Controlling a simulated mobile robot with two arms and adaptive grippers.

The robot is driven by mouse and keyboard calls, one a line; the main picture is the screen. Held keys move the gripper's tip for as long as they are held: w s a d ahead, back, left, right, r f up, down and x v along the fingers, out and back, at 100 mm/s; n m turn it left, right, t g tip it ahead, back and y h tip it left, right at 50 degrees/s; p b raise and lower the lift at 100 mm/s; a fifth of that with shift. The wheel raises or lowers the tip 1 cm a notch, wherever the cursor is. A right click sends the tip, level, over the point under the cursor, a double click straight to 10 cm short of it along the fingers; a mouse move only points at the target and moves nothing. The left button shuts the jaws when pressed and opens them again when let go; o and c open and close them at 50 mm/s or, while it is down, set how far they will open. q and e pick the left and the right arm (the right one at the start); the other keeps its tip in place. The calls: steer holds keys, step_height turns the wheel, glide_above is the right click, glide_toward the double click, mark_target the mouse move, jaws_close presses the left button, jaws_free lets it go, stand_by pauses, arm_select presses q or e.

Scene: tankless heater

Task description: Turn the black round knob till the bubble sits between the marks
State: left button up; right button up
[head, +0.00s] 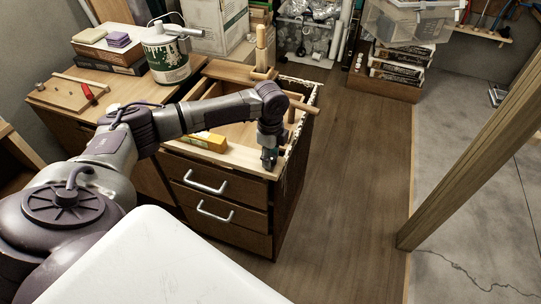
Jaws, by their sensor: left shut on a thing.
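My left gripper (269,162) points down at the front right corner of the wooden cabinet's top (245,156). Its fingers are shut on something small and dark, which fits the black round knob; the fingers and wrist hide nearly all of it. A yellow level (207,141) lies on the same top, left of the gripper. Its bubble and marks are too small to read from here. My right gripper is not in view.
The cabinet has drawers with white handles (206,183). A wooden vise-like frame (263,72) stands at its back. A paint can (166,56) and boxes stand on the bench at left. A slanted wooden post (470,145) stands at right. The floor between is clear.

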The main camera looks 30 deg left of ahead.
arm_select(q)
steer(key=shift+r+m+p, duration=0.15)
steer(key=shift+m+p, duration=0.95)
steer(key=shift+m, duration=0.1)
steer(key=m+p, duration=0.2)
steer(key=m, duration=0.1)
steer(key=shift+w, duration=0.1)
steer(key=m, duration=0.4)
steer(key=shift+w+p, duration=0.1)
steer(key=shift+p, duration=0.3)
steer(key=shift+w+a+m, duration=0.1)
steer(key=shift+m, duration=2.2)
steer(key=o, duration=1)
steer(key=shift+o, duration=0.7)
steer(key=shift+s, duration=0.25)
